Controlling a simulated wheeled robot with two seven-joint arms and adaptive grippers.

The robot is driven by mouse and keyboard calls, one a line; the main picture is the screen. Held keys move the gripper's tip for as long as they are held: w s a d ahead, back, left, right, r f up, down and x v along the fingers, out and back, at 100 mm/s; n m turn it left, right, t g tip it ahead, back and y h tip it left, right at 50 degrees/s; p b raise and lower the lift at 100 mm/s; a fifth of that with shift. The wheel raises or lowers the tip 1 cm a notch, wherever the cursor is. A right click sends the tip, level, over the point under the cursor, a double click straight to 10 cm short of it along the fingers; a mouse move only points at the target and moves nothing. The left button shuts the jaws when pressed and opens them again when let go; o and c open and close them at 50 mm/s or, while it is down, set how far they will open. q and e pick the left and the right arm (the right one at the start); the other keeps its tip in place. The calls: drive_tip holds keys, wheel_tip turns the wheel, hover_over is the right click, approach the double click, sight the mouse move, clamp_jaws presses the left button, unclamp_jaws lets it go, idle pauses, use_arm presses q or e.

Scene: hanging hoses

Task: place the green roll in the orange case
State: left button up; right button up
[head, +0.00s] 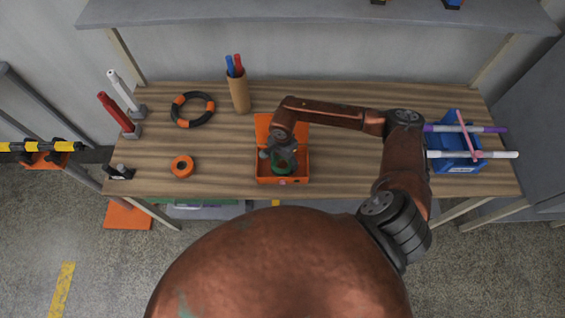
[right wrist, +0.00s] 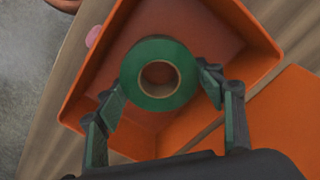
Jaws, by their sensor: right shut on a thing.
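The green roll (head: 284,168) is over or inside the orange case (head: 304,179), within its walls. In the right wrist view the roll (right wrist: 160,48) shows its pale core, with the case's floor and walls around it. My right gripper (right wrist: 160,100) is shut on the roll, one finger on each side. In the head view the right gripper (head: 276,157) partly covers the roll. I cannot tell whether the roll touches the case floor. The case's lid (head: 262,122) stands open at the back. My left gripper is not in view.
An orange tape roll (head: 182,167) and a black-orange ring (head: 192,109) lie left of the case. A holder with pens (head: 239,95) stands behind. A blue bin (head: 455,160) with rods across it is at the right. A shelf (head: 310,12) hangs above the table's back.

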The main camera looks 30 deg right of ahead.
sight(283, 164)
drive_tip(key=shift+s+r, duration=0.1)
drive_tip(key=shift+r, duration=0.05)
drive_tip(key=o, duration=1.1)
drive_tip(key=shift+f, duration=0.25)
drive_tip(key=shift+c, duration=0.2)
drive_tip(key=o, duration=0.5)
drive_tip(key=shift+c, duration=0.2)
drive_tip(key=shift+r, duration=0.15)
wheel_tip(283, 164, up, 12)
drive_tip(key=b, duration=0.1)
